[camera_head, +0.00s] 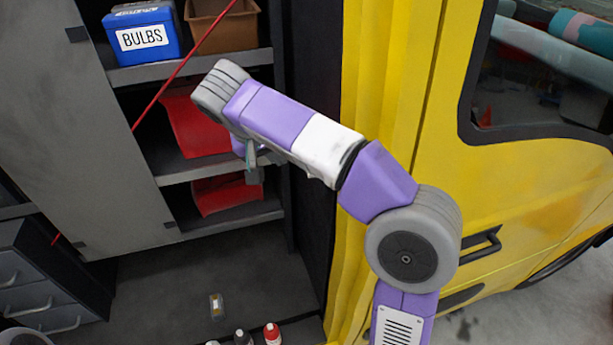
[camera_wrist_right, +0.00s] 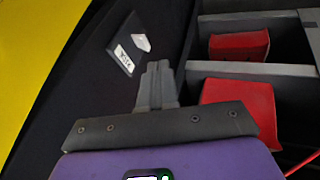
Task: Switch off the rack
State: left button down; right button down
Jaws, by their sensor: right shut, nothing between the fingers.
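A dark switch plate (camera_wrist_right: 122,52) with a pale switch lever (camera_wrist_right: 141,42) and a small white label (camera_wrist_right: 123,61) is on the dark side panel in the right wrist view. The label's text is upside down and too small to read surely. My right gripper (camera_wrist_right: 158,68) is shut and empty, its fingertips beside the plate, to the right of and a little below the lever; I see a gap in the picture. In the head view my right gripper (camera_head: 254,176) hangs in front of the shelves; the switch does not show there. My left gripper is not in view.
The shelving holds a blue BULBS bin (camera_head: 143,34), a brown bin (camera_head: 222,26) and red bins (camera_head: 198,122). A grey door (camera_head: 75,130) stands at left, a yellow vehicle body (camera_head: 400,75) at right. Small bottles (camera_head: 272,334) stand low in front.

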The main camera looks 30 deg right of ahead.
jog(key=b, duration=0.1)
send_near(312, 180)
notch_tip(312, 180, down, 4)
jog(key=w, duration=0.2)
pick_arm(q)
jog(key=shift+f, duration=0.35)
pick_arm(e)
jog(key=shift+s+d+f, duration=0.2)
jog(key=shift+d+f, duration=0.05)
jog(key=shift+d, duration=0.35)
jog(key=shift+s+d+f, duration=0.2)
jog(key=shift+d+f, duration=0.05)
jog(key=shift+d, duration=0.3)
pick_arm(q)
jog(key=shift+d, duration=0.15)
pick_arm(e)
jog(key=shift+a, duration=0.1)
